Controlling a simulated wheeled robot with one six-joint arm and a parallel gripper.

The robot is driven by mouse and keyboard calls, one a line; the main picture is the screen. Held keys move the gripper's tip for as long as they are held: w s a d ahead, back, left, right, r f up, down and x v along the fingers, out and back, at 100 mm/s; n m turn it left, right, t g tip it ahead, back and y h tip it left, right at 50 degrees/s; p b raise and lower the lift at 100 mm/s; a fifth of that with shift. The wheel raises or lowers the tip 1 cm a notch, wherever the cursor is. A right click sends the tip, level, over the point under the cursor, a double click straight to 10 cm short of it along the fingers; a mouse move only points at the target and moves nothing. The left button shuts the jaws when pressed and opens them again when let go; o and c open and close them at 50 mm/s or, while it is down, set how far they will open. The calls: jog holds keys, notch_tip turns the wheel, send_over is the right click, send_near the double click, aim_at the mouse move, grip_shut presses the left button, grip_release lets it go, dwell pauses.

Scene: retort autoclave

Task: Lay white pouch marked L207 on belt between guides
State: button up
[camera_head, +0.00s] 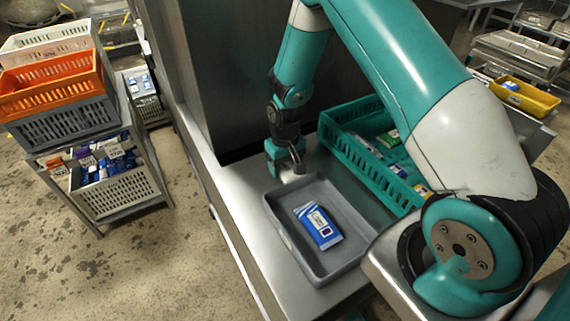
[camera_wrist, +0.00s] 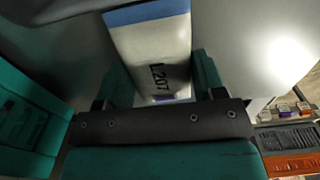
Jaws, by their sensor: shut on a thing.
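The white pouch (camera_wrist: 152,42) marked L207 has a blue band at its far end. It fills the middle of the wrist view, between the two teal fingers of my gripper (camera_wrist: 164,78). The gripper is shut on it, and the label reads along its length. In the head view my gripper (camera_head: 290,168) points down over the bare metal surface, just behind the grey tray. The pouch cannot be made out clearly there. I cannot pick out the belt or its guides in either view.
A blue and white pouch (camera_head: 318,227) lies in the grey tray (camera_head: 283,232). A teal crate (camera_head: 364,164) with several pouches stands right of my gripper. Stacked crates (camera_head: 60,75) and a cream crate (camera_head: 118,195) of packs stand left. A dark metal cabinet (camera_head: 230,60) rises behind.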

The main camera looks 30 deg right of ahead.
jog(key=shift+f, duration=0.1)
jog(key=o, duration=1)
jog(key=shift+c, duration=0.2)
